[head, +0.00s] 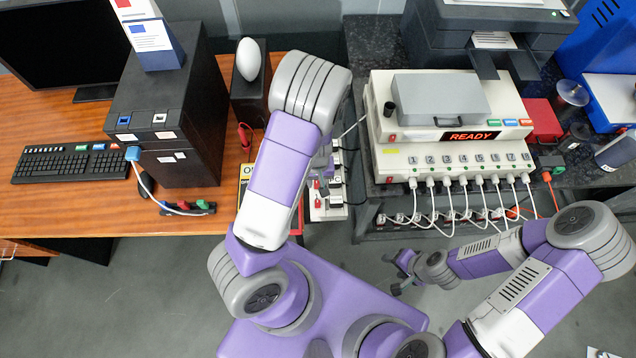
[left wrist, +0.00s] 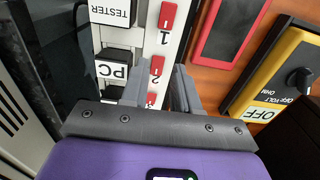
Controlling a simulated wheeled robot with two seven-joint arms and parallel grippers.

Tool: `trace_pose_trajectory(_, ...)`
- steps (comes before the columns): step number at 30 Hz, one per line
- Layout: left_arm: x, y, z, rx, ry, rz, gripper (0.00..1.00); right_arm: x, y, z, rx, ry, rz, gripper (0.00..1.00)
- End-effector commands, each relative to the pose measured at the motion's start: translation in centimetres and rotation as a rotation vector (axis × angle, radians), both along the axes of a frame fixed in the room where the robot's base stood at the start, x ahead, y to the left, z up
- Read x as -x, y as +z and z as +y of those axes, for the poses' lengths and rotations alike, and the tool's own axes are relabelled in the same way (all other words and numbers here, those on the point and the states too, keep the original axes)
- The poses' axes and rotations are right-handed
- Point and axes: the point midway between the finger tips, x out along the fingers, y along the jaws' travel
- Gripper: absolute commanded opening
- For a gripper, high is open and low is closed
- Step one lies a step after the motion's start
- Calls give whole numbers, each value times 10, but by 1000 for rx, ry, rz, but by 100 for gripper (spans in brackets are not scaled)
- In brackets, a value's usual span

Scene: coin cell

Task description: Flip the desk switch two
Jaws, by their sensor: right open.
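The white desk switch strip (left wrist: 183,25) runs up the left wrist view. Red switch one (left wrist: 168,15) is near the top, and red switch two (left wrist: 157,66) is below it with a printed 2. A further red switch (left wrist: 151,99) is partly hidden. My left gripper (left wrist: 160,80) is open, its dark fingers either side of the red switches near switch two; contact cannot be told. In the head view the strip (head: 335,213) shows beside my left arm, which hides part of it and most of the gripper. My right gripper (head: 393,273) is open and empty above the floor.
Black plugs labelled TESTER (left wrist: 109,11) and PC (left wrist: 112,69) sit beside the strip. A yellow meter (left wrist: 268,77) and a red-framed item (left wrist: 222,30) lie on the other side. The READY tester (head: 455,128) with several cables stands on the right bench.

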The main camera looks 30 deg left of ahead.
Motion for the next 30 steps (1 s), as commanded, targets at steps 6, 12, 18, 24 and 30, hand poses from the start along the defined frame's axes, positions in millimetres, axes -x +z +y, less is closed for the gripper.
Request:
trace_pose_trajectory(6,0,-29,0,0,1,0,30,0,-13,0,0,0,-1,63)
trace_pose_trajectory(12,-1,-33,0,0,-1,-2,30,0,-14,0,0,0,-1,63)
trace_pose_trajectory(18,-1,-33,0,0,-1,-2,24,0,-14,0,0,0,-1,63)
trace_pose_trajectory(24,-1,-33,0,0,-1,-2,0,0,-14,0,0,0,-1,63)
trace_pose_trajectory(30,-2,-31,1,15,1,24,0,0,-7,0,0,0,-1,63)
